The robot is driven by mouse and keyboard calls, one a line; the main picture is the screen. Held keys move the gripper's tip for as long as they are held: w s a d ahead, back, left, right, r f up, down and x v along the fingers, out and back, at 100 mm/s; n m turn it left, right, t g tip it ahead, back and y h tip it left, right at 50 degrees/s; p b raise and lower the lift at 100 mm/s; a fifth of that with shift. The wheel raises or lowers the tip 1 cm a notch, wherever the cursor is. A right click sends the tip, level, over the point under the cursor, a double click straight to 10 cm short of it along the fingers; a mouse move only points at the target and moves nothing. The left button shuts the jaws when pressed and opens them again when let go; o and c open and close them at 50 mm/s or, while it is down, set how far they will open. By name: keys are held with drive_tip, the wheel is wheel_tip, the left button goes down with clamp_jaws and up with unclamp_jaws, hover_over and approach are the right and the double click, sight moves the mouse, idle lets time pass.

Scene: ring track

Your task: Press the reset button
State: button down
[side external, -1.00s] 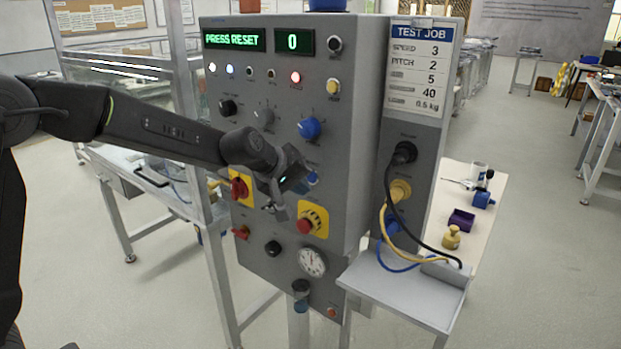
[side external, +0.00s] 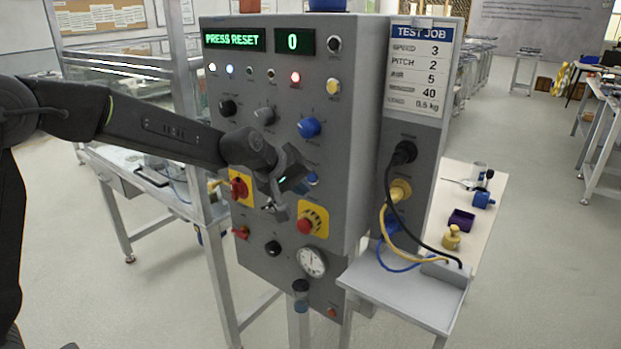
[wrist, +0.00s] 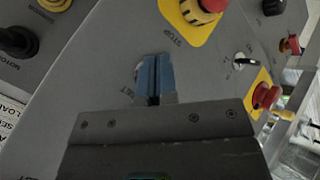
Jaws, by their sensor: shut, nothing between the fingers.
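The blue reset button (side external: 313,179) is on the grey panel, above the yellow-backed red stop button. My gripper (side external: 302,184) is in front of the panel beside it and hides part of it in the side view. In the wrist view, my gripper (wrist: 156,60) has its two fingers together and empty, pointing at the panel beside the partly covered reset label. The fingers hide most of the button there, and I cannot tell whether they touch it. The green display (side external: 234,39) reads PRESS RESET.
The red stop button (side external: 305,226) sits just below my gripper. A key switch (wrist: 243,60) and a red rotary switch (side external: 239,188) are close by. A blue knob (side external: 309,127) is above. Cables and a shelf (side external: 395,290) are at the panel's right.

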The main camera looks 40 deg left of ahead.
drive_tip(key=shift+w, duration=0.1)
idle(0.5)
drive_tip(key=shift+w, duration=0.3)
drive_tip(key=shift+w, duration=0.4)
idle(0.6)
drive_tip(key=shift+s, duration=0.8)
drive_tip(key=shift+s, duration=0.1)
drive_tip(key=s, duration=0.5)
idle(0.4)
idle(0.5)
